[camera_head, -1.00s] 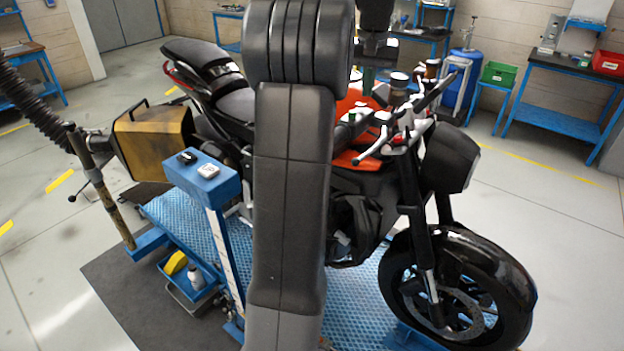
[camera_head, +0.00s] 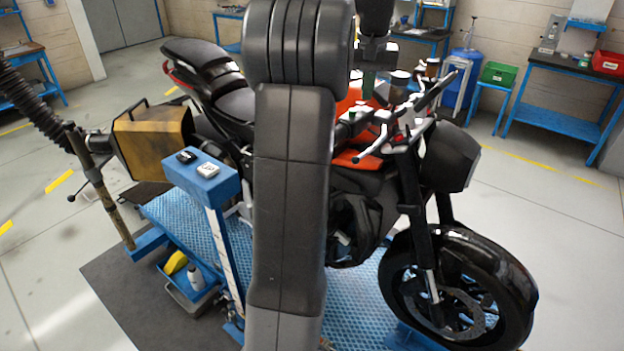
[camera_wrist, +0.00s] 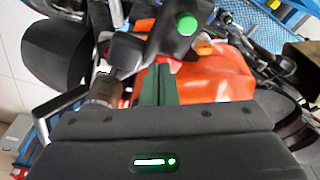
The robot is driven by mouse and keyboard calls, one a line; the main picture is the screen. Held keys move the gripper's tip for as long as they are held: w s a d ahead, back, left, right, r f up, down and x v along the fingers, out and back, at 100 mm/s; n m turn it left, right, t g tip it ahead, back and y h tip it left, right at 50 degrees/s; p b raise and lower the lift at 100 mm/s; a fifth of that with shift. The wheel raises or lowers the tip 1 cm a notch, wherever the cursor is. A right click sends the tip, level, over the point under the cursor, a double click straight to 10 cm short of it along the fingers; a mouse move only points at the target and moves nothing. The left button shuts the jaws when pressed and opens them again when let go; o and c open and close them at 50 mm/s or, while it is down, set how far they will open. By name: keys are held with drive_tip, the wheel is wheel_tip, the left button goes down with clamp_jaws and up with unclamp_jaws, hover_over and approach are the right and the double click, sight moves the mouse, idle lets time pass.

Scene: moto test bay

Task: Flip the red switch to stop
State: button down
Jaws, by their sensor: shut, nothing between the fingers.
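The motorcycle's handlebar (camera_head: 440,92) crosses the middle right in the head view, beside the orange tank (camera_head: 352,100). In the wrist view a dark switch housing (camera_wrist: 160,47) with a round green button (camera_wrist: 187,25) is near the top. In the head view my gripper is beside the handlebar, and my arm hides part of the bike.
The bike stands on a blue lift platform (camera_head: 185,225). A blue post (camera_head: 205,183) with two small devices stands left of my arm. A yellow-brown box (camera_head: 150,142) is further left. Blue benches (camera_head: 565,110) stand behind. The floor at right is clear.

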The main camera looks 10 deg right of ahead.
drive_tip(key=shift+f, duration=0.4)
drive_tip(key=shift+r, duration=0.1)
wheel_tip(320, 180, up, 3)
drive_tip(key=p, duration=0.2)
drive_tip(key=shift+p, duration=0.3)
drive_tip(key=shift+r, duration=2)
drive_tip(key=shift+f, duration=0.1)
wheel_tip(320, 180, down, 6)
drive_tip(key=shift+r+b, duration=0.2)
drive_tip(key=shift+b, duration=0.5)
drive_tip(key=shift+f+b, duration=0.7)
drive_tip(key=shift+b, duration=0.05)
drive_tip(key=shift+r, duration=0.15)
